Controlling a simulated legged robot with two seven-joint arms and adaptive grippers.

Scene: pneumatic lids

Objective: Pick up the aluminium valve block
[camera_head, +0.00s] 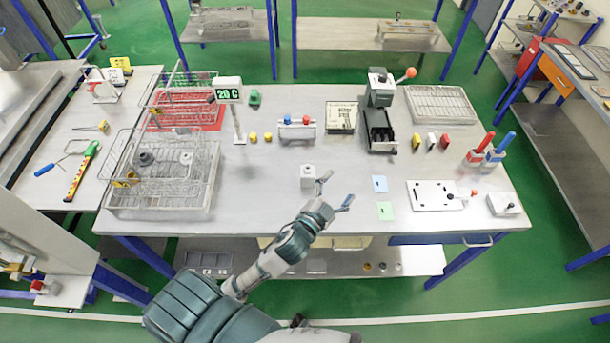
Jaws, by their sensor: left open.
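A small light-grey metal block (308,176), which looks like the aluminium valve block, stands on the table near its front middle, with a small round feature on top. My left gripper (336,189) is open and empty just to the right of the block and slightly nearer the front edge. One fingertip is close to the block's right side; I cannot tell whether they touch. The block is not between the fingers. My right gripper is not in view.
Wire baskets (160,195) fill the table's left. A rack with blue and red parts (297,129) stands behind the block. Table left of the block is clear.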

